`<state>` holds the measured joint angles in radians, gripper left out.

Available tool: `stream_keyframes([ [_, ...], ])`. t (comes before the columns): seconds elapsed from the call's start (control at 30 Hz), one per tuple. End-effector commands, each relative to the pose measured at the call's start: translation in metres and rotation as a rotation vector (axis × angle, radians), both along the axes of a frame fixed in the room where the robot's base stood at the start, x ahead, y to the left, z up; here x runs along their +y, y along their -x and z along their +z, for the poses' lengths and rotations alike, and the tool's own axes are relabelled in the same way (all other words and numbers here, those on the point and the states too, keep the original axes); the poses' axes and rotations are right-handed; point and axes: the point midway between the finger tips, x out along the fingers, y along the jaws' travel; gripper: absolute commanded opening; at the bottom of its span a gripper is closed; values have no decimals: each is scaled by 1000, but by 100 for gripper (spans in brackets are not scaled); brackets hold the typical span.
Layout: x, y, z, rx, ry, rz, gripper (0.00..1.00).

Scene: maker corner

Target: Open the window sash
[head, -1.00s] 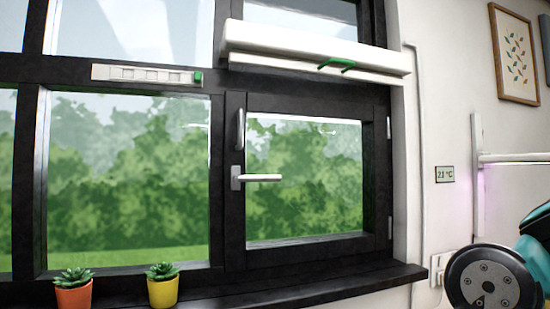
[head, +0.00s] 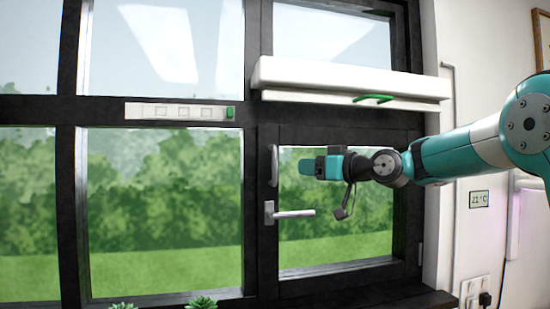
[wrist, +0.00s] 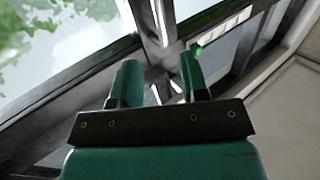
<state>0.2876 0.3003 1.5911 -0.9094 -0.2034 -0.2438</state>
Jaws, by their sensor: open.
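The window sash (head: 345,270) is the dark-framed lower right pane, and it sits flush in the window frame. Its silver lever handle (head: 292,214) points horizontally to the right. A grey upright pull handle (head: 274,165) is on the sash's left stile, above the lever. My gripper (head: 305,168) is in front of the sash glass, pointing left, just right of the pull handle in the picture. In the wrist view my gripper (wrist: 160,70) has its two teal fingers apart with nothing held. A pale grey bar (wrist: 157,18) lies beyond them, perhaps the pull handle; I cannot tell the gap.
A white box with a green handle (head: 350,84) juts out above the sash. A white vent strip with a green slider (head: 180,112) is at the upper left. Potted succulents (head: 202,303) stand on the sill below.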

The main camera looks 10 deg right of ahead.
Motion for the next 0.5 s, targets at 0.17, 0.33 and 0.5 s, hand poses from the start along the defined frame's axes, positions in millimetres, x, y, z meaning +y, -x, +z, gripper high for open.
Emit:
stream_keyframes([
  [0.17, 26, -36, 6, 4, 1, 4, 41],
  [0.33, 44, -66, 6, 3, 1, 1, 41],
  [0.5, 57, -88, 4, 2, 2, -2, 41],
])
